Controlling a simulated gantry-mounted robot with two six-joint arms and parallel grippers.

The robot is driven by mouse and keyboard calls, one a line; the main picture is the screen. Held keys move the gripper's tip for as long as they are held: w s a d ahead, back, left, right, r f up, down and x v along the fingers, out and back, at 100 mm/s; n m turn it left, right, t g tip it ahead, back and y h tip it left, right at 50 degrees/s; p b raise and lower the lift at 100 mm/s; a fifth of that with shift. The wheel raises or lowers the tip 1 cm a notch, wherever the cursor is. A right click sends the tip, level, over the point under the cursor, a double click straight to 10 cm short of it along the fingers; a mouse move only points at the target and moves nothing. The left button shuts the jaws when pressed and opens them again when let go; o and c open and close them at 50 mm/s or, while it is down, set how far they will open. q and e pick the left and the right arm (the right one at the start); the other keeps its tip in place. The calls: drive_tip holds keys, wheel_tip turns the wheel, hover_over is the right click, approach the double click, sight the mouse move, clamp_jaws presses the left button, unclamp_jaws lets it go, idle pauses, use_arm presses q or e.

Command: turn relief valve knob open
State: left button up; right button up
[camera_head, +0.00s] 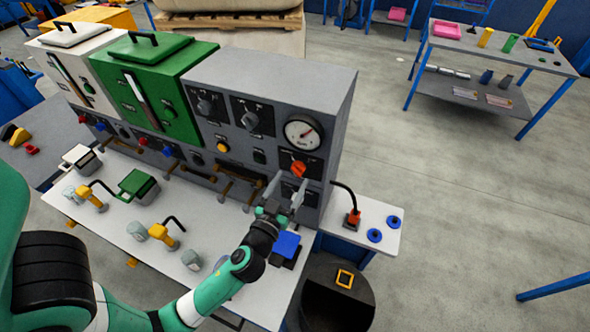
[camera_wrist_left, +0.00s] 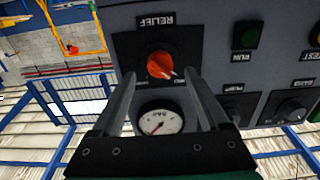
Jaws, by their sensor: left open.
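The orange-red relief knob (camera_head: 299,169) is on the lower right of the grey panel's front, below the pressure gauge (camera_head: 303,132). In the left wrist view the knob (camera_wrist_left: 160,65) shows on a black plate marked RELIEF, upside down, with a pale pointer mark at its lower right. My left gripper (camera_head: 285,186) is open just in front of and below the knob in the head view. In the left wrist view its fingers (camera_wrist_left: 159,76) lie either side of the knob's line, with nothing between them. I cannot tell how far their tips are from the panel. My right gripper is out of view.
The grey panel (camera_head: 270,80) carries other black dials and buttons. A blue block (camera_head: 287,246) sits on the bench below my gripper. A cable plug (camera_head: 352,217) and blue rings (camera_head: 375,235) are on the right side shelf. Open floor lies to the right.

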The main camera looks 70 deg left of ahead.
sight(295, 174)
use_arm(q)
drive_tip(key=x, duration=0.3)
drive_tip(key=shift+w+a, duration=0.25)
clamp_jaws()
